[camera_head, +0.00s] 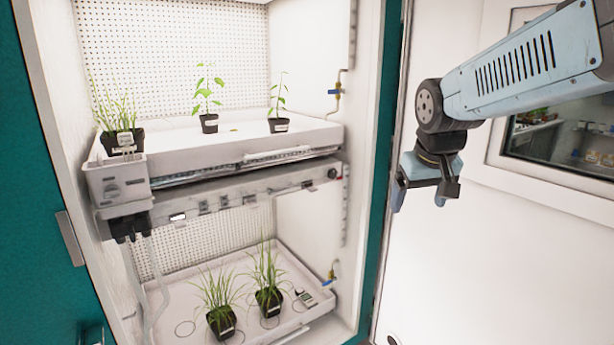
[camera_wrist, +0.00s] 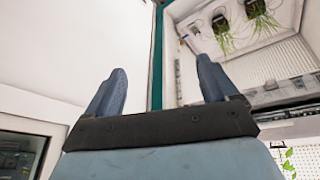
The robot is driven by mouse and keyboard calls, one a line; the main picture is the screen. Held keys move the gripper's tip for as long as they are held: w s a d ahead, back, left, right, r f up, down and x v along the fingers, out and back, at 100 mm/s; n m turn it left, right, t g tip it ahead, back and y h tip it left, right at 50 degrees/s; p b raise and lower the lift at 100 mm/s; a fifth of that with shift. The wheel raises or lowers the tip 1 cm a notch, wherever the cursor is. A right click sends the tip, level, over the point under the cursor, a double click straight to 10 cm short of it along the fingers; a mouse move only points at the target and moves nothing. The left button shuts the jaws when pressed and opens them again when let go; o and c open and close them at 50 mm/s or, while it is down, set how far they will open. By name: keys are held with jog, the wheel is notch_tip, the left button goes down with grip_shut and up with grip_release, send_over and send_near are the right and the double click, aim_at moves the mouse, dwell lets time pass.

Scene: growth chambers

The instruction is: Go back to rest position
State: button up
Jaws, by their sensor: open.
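My gripper (camera_head: 424,190) hangs pointing down at the right in the head view, in front of the open chamber door and right of the chamber opening. In the wrist view my gripper (camera_wrist: 160,88) shows its two blue fingers spread apart with nothing between them. It touches nothing that I can see. My arm reaches in from the upper right.
The growth chamber stands open. Its upper shelf (camera_head: 220,137) carries several potted plants. The lower tray (camera_head: 190,335) holds two grassy pots (camera_head: 221,321) and a small device (camera_head: 307,298). The open door (camera_head: 490,240), with a window, is behind my gripper.

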jog(key=s+d+m+t, duration=0.1)
jog(key=s, duration=1.2)
jog(key=shift+d+f+y, duration=0.25)
jog(key=shift+y, duration=0.05)
jog(key=shift+s, duration=0.1)
dwell(1.5)
